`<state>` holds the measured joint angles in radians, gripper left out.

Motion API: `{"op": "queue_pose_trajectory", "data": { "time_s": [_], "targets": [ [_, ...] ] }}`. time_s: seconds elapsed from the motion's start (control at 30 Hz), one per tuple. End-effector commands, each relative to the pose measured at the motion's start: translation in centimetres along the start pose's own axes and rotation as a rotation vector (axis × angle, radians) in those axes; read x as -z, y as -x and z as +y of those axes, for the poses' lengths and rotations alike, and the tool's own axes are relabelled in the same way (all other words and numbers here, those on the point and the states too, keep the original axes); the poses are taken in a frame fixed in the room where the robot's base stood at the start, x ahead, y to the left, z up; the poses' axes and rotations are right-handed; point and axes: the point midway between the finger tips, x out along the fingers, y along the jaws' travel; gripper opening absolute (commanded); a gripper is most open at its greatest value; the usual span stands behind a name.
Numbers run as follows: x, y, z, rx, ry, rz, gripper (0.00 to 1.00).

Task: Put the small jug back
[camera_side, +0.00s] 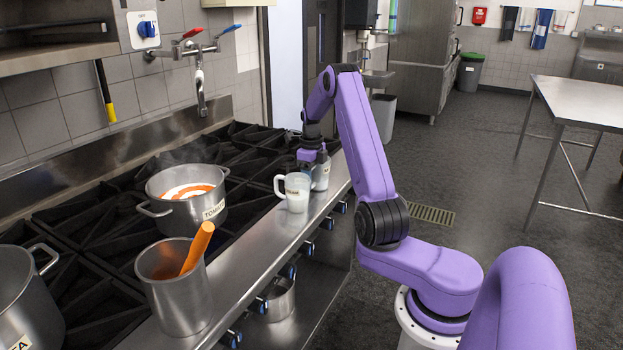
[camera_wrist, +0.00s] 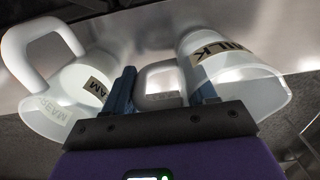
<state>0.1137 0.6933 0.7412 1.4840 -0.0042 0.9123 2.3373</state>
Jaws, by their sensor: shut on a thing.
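Two pale, translucent jugs stand close together by the stove's front edge. The nearer jug (camera_side: 297,192) has its handle to the left and white contents low inside. In the wrist view the left jug (camera_wrist: 75,85) has a label ending in "AM". I cannot tell whether this jug touches the steel ledge.
On the stove (camera_side: 105,215) a steaming pot (camera_side: 185,212) holds red and white food. A steel container (camera_side: 178,300) with an orange-handled tool stands on the front ledge (camera_side: 245,262). Another pot (camera_side: 22,305) is at the lower left. The stove knobs (camera_side: 308,248) line the front edge.

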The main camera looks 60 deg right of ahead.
Motion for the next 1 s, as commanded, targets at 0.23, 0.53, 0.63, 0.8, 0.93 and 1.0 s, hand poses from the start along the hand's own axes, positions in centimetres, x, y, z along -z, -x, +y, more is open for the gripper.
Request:
{"op": "queue_pose_trajectory", "data": {
  "time_s": [0.23, 0.53, 0.63, 0.8, 0.93, 1.0],
  "targets": [
    [0.0, -0.3, 0.0, 0.000, 0.000, 0.000, 0.67],
    [0.0, -0.1, 0.0, 0.000, 0.000, 0.000, 0.67],
    [0.0, 0.5, 0.0, 0.001, 0.000, -0.001, 0.67],
    [-0.1, 3.1, -0.1, 0.003, 0.000, -0.003, 0.67],
    [-0.1, 5.9, -0.1, 0.004, 0.000, -0.004, 0.67],
    [-0.1, 7.3, -0.1, 0.004, 0.000, -0.004, 0.67]
  ]
}}
